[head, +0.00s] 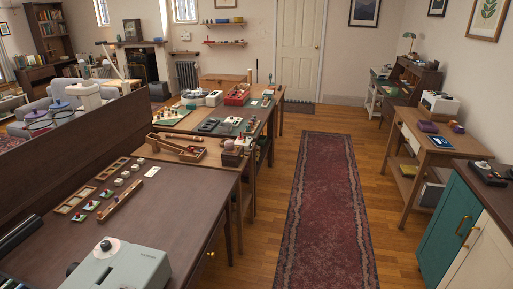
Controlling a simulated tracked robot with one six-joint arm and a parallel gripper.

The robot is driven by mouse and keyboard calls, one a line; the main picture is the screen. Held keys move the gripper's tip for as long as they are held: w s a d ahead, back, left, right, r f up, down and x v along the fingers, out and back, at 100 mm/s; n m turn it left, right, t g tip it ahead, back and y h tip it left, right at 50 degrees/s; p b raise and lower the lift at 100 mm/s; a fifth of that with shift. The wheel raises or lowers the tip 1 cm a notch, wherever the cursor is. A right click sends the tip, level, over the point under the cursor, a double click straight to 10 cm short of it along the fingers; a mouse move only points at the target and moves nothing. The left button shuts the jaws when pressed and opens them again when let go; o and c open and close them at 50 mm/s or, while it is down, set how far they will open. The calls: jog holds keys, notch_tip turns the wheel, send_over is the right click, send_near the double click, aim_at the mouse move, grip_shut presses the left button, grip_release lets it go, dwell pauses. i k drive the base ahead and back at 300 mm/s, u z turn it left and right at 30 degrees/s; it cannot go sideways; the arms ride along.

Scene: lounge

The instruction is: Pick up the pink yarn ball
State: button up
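I cannot make out a pink yarn ball anywhere in the head view. Small items on the far tables are too small to tell apart, including those in and around a red tray (237,99) on the back table. My gripper is not in view, so its state does not show.
A dark table (150,222) at near left holds a pale grey machine (125,268), small wooden trays and small pieces. More worktables stand behind it. A red patterned runner (325,205) lies along a clear aisle. At right stand a wooden side table (437,153) and a teal cabinet (447,215).

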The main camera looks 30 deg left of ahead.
aim_at(229, 144)
jog(key=z, duration=0.15)
jog(key=k, duration=0.3)
jog(key=u, duration=0.15)
jog(key=i, duration=1.05)
jog(key=u, duration=0.6)
jog(key=i, duration=0.75)
jog(key=u, duration=0.75)
jog(key=i, duration=0.6)
jog(key=u, duration=1)
jog(key=i, duration=0.8)
jog(key=u, duration=0.6)
